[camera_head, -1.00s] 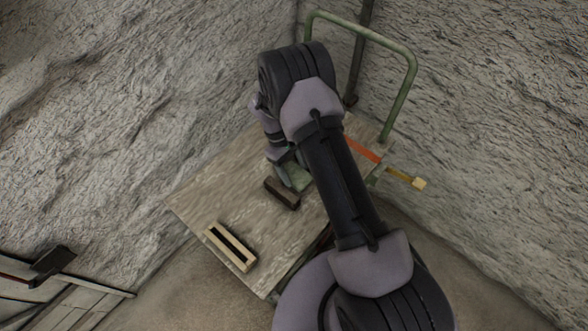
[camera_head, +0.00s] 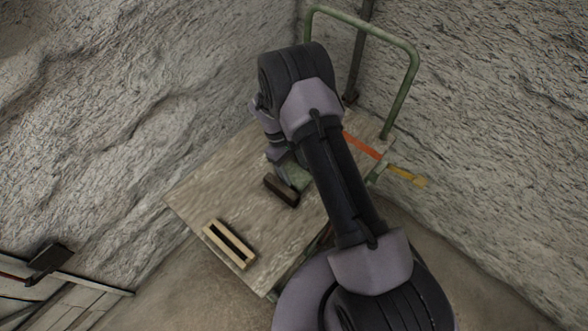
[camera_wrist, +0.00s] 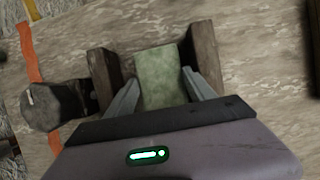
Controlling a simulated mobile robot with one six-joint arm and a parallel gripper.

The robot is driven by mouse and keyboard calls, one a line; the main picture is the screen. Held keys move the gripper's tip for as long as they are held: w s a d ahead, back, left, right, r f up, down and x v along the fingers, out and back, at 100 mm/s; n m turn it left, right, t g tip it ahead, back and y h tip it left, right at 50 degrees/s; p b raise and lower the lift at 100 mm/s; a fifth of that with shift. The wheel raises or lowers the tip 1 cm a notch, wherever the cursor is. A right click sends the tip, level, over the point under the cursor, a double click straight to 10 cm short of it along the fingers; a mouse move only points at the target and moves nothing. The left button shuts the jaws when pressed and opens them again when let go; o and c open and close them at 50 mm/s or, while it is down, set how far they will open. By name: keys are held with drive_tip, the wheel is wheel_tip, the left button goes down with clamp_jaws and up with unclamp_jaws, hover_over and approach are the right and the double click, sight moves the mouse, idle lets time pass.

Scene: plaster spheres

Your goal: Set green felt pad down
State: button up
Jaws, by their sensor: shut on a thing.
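The green felt pad (camera_wrist: 160,76) is a pale green mottled piece between the two fingers of my gripper (camera_wrist: 160,82) in the wrist view. My gripper is shut on it. A brown block stands on each side, one left (camera_wrist: 104,75) and one right (camera_wrist: 203,60), just outside the fingers. In the head view, part of the pad (camera_head: 298,177) shows beside a dark brown block (camera_head: 281,190), low over the wooden board (camera_head: 210,190). My arm hides much of this spot. I cannot tell whether the pad touches the board.
A pale frame with a dark slot (camera_head: 229,244) lies near the board's front edge. A dark rounded object (camera_wrist: 52,106) is left of the blocks. Orange (camera_head: 362,146) and yellow (camera_head: 405,176) strips lie at right. A green rail (camera_head: 402,92) rises behind. The board's left part is clear.

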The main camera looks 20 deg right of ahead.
drive_tip(key=shift+f+b, duration=0.7)
drive_tip(key=shift+f, duration=0.25)
drive_tip(key=o, duration=1.4)
drive_tip(key=shift+r+p, duration=1.45)
drive_tip(key=shift+r, duration=0.55)
